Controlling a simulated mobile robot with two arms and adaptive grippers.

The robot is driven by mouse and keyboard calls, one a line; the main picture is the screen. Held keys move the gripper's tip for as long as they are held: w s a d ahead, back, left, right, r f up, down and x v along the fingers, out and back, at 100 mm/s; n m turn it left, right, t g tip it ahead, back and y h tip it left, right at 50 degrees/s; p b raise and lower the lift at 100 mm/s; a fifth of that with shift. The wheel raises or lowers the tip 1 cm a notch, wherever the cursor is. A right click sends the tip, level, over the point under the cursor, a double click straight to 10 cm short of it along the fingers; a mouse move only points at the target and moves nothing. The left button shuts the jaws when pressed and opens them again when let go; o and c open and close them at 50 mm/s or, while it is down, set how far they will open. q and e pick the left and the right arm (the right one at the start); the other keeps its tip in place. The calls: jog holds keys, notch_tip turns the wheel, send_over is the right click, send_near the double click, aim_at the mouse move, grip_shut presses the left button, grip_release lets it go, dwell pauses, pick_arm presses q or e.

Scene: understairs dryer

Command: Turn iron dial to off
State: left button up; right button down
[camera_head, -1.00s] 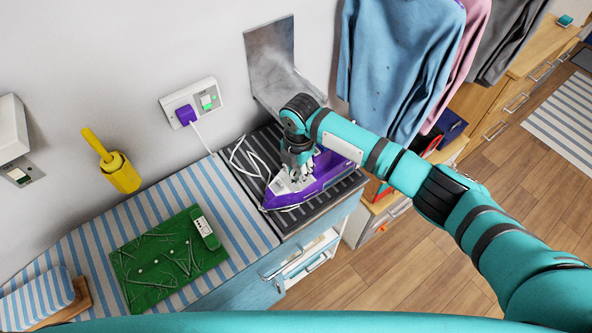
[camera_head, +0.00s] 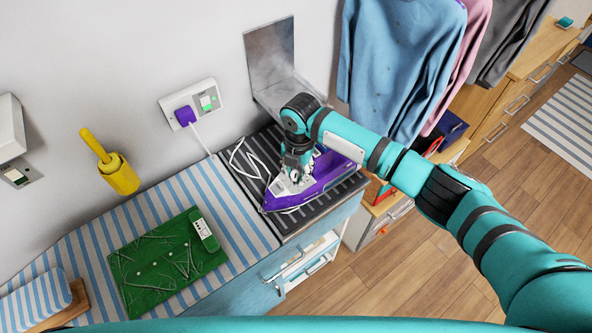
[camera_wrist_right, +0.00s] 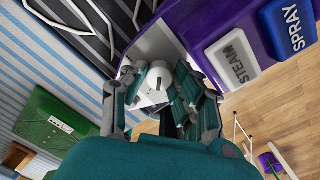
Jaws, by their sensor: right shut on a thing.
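The purple iron (camera_head: 322,181) lies on the dark ribbed mat (camera_head: 335,198) in the head view. My right gripper (camera_head: 297,172) is over the light front part of the iron, pointing down. In the right wrist view the iron's purple body (camera_wrist_right: 232,25) shows STEAM and SPRAY buttons. The white dial (camera_wrist_right: 155,80) sits between the fingers of my right gripper (camera_wrist_right: 160,95), which are shut on it. The dial's markings cannot be read. My left gripper is not in view.
A purple plug (camera_head: 185,115) sits in the wall socket (camera_head: 205,98), with a white cord running to the mat. Clothes (camera_head: 395,60) hang close behind my right arm.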

aim_at(298, 175)
jog(key=c, duration=1.3)
grip_release()
jog(key=r, duration=1.2)
jog(key=shift+s+d, duration=0.1)
jog(key=shift+d, duration=0.2)
